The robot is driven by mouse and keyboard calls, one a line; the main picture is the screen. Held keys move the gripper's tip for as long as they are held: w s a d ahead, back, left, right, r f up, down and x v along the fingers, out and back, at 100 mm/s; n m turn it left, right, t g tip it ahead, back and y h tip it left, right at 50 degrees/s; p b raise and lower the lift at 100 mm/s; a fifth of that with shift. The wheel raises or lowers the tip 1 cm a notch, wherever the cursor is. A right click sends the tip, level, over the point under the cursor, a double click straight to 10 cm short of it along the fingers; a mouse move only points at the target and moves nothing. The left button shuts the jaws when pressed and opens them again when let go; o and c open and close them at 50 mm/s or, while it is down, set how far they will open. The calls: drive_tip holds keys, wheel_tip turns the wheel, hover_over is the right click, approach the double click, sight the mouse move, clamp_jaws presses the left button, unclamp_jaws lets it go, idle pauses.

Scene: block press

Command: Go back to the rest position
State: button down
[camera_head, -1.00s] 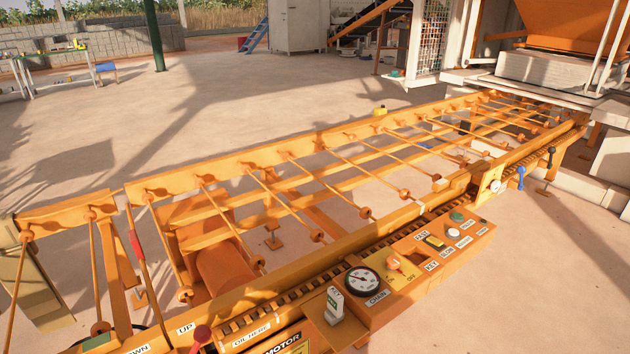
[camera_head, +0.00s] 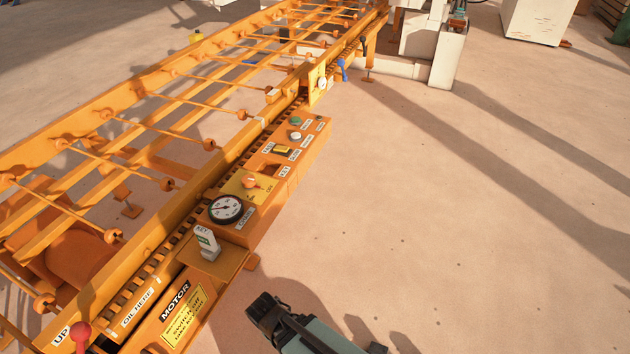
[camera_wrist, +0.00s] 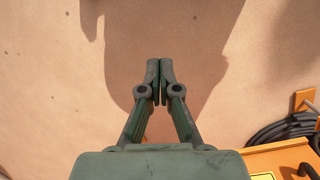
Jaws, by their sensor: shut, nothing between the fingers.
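My gripper (camera_wrist: 156,86) is in the middle of the wrist view, its dark fingertips closed together with nothing between them. It points at the bare floor and my shadow. In the head view, part of my arm shows at the bottom centre, to the right of the orange conveyor (camera_head: 85,140) and clear of it; the fingertips cannot be made out there. The control panel (camera_head: 290,150) on the conveyor's side carries a dial (camera_head: 225,208), a switch and several buttons.
A red-knobbed lever (camera_head: 80,332) is at the lower left. A black hose (camera_wrist: 285,132) lies at the right of the wrist view. The sandy floor right of the conveyor is clear.

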drive_tip(key=s+d+f+m+g+y, duration=0.1)
drive_tip(key=s+d+f+m+g, duration=0.2)
drive_tip(key=d, duration=0.5)
drive_tip(key=s+d+f+m+g+y, duration=0.1)
drive_tip(key=s+d+f+m+g, duration=0.15)
drive_tip(key=s+d+f, duration=0.45)
drive_tip(key=s+d+f+m+g+y, duration=0.1)
drive_tip(key=s+d+f+m+g, duration=0.2)
drive_tip(key=d, duration=0.7)
wheel_tip(320, 180, up, 16)
drive_tip(key=w+m+t+p, duration=0.1)
drive_tip(key=t+p, duration=0.1)
drive_tip(key=p, duration=1.3)
drive_tip(key=shift+w, duration=0.4)
